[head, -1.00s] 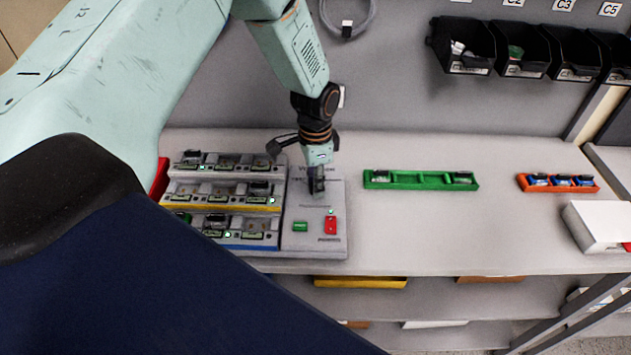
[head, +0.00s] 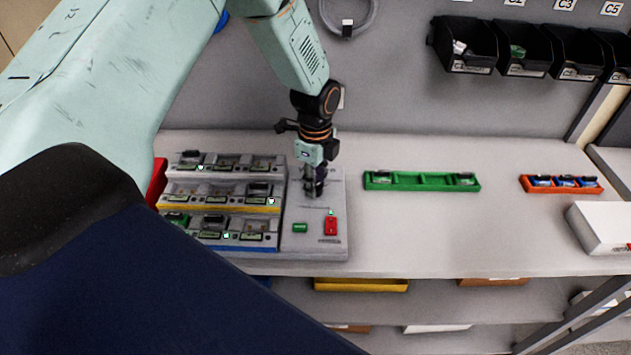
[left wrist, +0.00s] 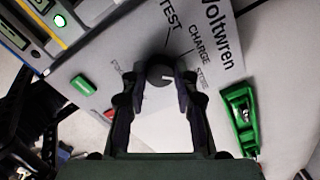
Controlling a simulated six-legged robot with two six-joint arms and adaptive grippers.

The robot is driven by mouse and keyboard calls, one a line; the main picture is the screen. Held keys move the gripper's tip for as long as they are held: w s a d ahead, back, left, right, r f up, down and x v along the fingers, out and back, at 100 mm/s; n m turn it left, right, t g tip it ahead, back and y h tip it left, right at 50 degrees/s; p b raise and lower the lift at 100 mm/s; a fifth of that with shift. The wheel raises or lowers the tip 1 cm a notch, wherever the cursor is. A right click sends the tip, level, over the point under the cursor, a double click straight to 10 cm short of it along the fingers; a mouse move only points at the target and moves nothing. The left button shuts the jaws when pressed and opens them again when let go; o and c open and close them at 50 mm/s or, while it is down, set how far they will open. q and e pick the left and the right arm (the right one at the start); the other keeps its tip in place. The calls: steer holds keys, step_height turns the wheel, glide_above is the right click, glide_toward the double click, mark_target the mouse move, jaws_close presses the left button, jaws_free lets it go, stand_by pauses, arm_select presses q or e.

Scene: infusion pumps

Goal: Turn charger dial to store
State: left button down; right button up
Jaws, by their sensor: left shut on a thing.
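The dark round dial (left wrist: 158,75) sits on the charger's pale control panel (head: 299,245), right of the battery bays. My left gripper (head: 314,188) points down over the panel and hides most of the dial in the head view. In the left wrist view its two fingers (left wrist: 163,87) stand either side of the dial, shut on it. The dial's white mark points right, roughly toward the small label that seems to read STORE. TEST and CHARGE are printed above that label. My right gripper is not in view.
Battery bays (head: 219,207) stand left of the panel. A green button (head: 300,228) and a red switch (head: 331,226) lie just in front of the gripper. A green tray (head: 420,182) and an orange tray (head: 561,190) are to the right, with clear bench between.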

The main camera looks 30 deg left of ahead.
arm_select(q)
steer(key=shift+m, duration=0.5)
steer(key=c, duration=1)
jaws_free()
step_height(320, 180, up, 12)
steer(key=shift+r, duration=0.1)
steer(key=shift+s, duration=0.1)
